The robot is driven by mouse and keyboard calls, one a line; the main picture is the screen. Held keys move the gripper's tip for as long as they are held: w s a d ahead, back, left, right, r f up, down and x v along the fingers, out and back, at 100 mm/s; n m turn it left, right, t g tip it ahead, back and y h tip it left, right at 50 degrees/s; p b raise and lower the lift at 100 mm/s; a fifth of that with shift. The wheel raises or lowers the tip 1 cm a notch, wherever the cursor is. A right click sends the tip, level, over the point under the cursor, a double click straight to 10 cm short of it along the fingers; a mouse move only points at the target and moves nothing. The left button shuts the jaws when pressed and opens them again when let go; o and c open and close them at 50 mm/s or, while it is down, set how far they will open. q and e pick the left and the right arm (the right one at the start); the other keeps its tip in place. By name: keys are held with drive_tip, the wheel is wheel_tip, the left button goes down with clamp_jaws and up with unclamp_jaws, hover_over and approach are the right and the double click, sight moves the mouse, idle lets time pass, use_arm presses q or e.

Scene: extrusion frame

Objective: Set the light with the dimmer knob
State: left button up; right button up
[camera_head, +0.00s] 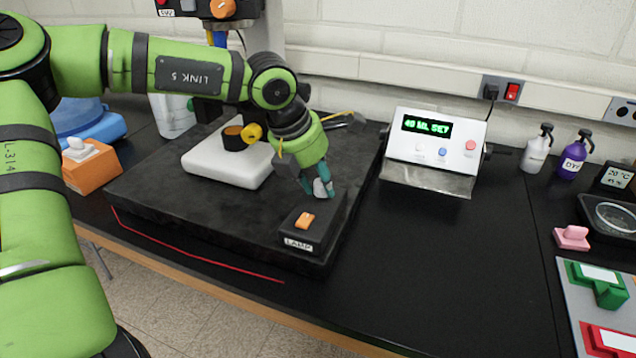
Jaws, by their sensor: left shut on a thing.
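The dark box labelled LAMP (299,243) sits near the front right corner of the black slab. An orange rocker switch (304,220) shows on its top at the near end. My left gripper (322,190) reaches down to the far end of this box. The knob's setting cannot be read. The lamp itself cannot be made out, so its brightness cannot be told. My right gripper is out of view.
A white block with a black and orange part (228,167) stands left of the gripper. A control box with a green display (434,150) stands to the right. Bottles (571,160) and a pink-handled piece (572,237) are farther right.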

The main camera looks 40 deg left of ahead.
use_arm(q)
drive_tip(key=m, duration=0.1)
drive_tip(key=m+h, duration=0.1)
drive_tip(key=shift+w+r+m, duration=0.2)
drive_tip(key=shift+w+m, duration=0.05)
drive_tip(key=shift+m, duration=0.15)
drive_tip(key=shift+m+g+h+b, duration=0.15)
drive_tip(key=shift+m+g+h, duration=0.2)
drive_tip(key=shift+m, duration=0.75)
drive_tip(key=shift+m+g+h+b, duration=0.15)
drive_tip(key=shift+m+g+h, duration=0.2)
drive_tip(key=shift+m, duration=0.75)
drive_tip(key=o, duration=1)
drive_tip(key=shift+o, duration=0.3)
drive_tip(key=shift+d, duration=0.2)
drive_tip(key=shift+a, duration=0.1)
drive_tip(key=shift+a, duration=0.15)
drive_tip(key=v, duration=1.2)
drive_tip(key=shift+d, duration=0.3)
